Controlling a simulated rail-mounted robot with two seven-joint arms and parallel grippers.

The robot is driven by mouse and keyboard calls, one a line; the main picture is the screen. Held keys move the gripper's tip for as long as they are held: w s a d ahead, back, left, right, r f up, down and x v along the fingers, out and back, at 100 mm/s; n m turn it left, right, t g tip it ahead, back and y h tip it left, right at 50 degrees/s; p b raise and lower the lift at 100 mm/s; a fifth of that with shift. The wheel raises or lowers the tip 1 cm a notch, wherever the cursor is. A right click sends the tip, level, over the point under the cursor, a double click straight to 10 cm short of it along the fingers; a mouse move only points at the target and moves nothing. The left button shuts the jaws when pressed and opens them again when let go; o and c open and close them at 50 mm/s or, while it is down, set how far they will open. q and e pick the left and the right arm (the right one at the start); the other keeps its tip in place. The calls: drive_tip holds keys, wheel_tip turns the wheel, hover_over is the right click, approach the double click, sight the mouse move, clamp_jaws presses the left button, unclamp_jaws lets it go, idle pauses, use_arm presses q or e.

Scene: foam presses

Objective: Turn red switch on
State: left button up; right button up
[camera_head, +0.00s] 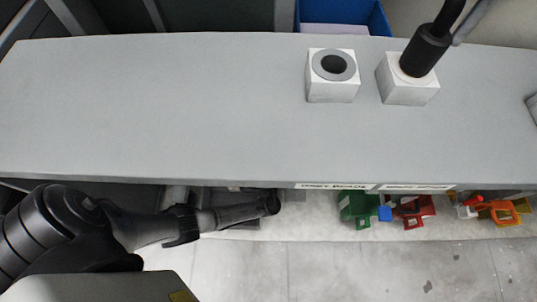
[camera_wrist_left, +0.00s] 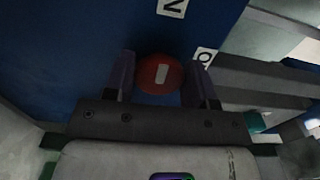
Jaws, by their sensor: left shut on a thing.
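The red switch (camera_wrist_left: 151,82) is a round red knob with a short pale bar on its face, on a dark blue panel (camera_wrist_left: 65,50) in the left wrist view. The bar stands nearly upright in that view. My left gripper (camera_wrist_left: 163,72) has one finger on each side of the knob and is shut on it. A white label (camera_wrist_left: 173,8) with a dark mark is above the knob, and another label (camera_wrist_left: 205,57) is to its right. In the head view my left arm reaches to below the bench's front edge; the switch is not visible there. My right gripper is in neither view.
A grey bench top (camera_head: 160,100) spans the head view, mostly bare. Two white blocks, one with a dark-holed ring (camera_head: 334,66) and one with a black cabled cylinder (camera_head: 425,51), stand at its back right. Coloured valve-like parts (camera_head: 410,208) sit below the front edge.

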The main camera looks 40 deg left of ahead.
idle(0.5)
use_arm(q)
drive_tip(key=o, duration=0.9)
drive_tip(key=p+v, duration=0.3)
drive_tip(key=v, duration=1.1)
drive_tip(key=shift+p, duration=0.3)
drive_tip(key=shift+a, duration=0.1)
